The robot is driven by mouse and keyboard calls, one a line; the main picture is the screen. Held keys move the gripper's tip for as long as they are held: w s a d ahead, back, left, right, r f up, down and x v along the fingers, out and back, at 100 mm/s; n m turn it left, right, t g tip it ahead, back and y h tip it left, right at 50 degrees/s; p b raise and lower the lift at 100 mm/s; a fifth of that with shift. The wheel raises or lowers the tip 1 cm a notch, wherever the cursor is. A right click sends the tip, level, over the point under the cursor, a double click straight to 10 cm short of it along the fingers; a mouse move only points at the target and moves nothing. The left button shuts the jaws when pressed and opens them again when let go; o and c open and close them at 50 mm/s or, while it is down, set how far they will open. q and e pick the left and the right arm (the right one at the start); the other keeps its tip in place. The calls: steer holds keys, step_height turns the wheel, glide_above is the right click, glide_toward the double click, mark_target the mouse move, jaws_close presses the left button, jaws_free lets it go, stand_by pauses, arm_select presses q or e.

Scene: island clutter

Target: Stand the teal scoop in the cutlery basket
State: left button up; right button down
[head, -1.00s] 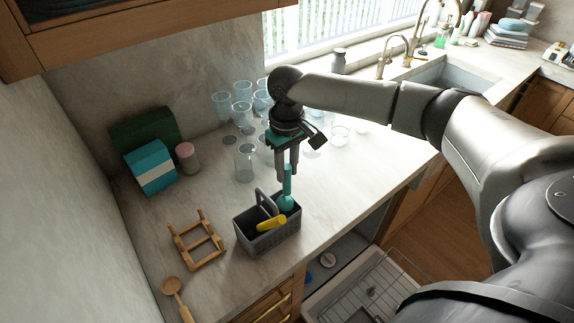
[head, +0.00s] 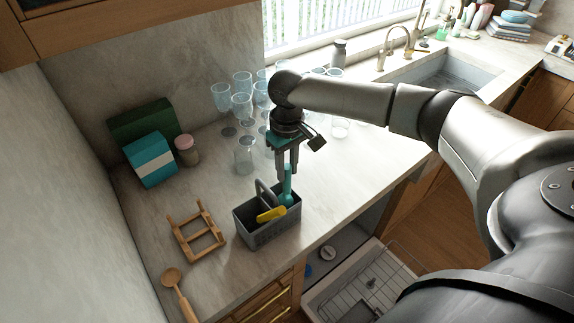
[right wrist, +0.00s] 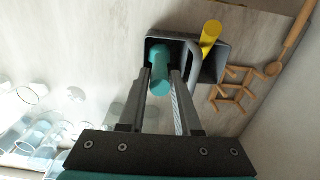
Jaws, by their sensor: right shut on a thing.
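The teal scoop (head: 288,188) is upright between the fingers of my right gripper (head: 287,171). Its lower end is inside the right-hand compartment of the grey cutlery basket (head: 270,237), partly hidden by the rim. In the right wrist view the scoop (right wrist: 160,72) runs from between the fingertips (right wrist: 160,88) down into one compartment of the basket (right wrist: 222,62), beside the central handle. I cannot tell whether it touches the bottom. My left gripper is not in view.
A yellow-handled utensil (head: 271,214) leans in the basket's other compartment. A wooden rack (head: 197,236) and wooden spoon (head: 176,287) lie to the left. Several glasses (head: 243,106) stand behind the gripper. The counter's front edge is close to the basket.

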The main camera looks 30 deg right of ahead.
steer(key=shift+f, duration=0.4)
steer(key=c, duration=0.5)
jaws_free()
steer(key=shift+r+p, duration=0.9)
steer(key=shift+r, duration=2.6)
steer(key=shift+f, duration=0.1)
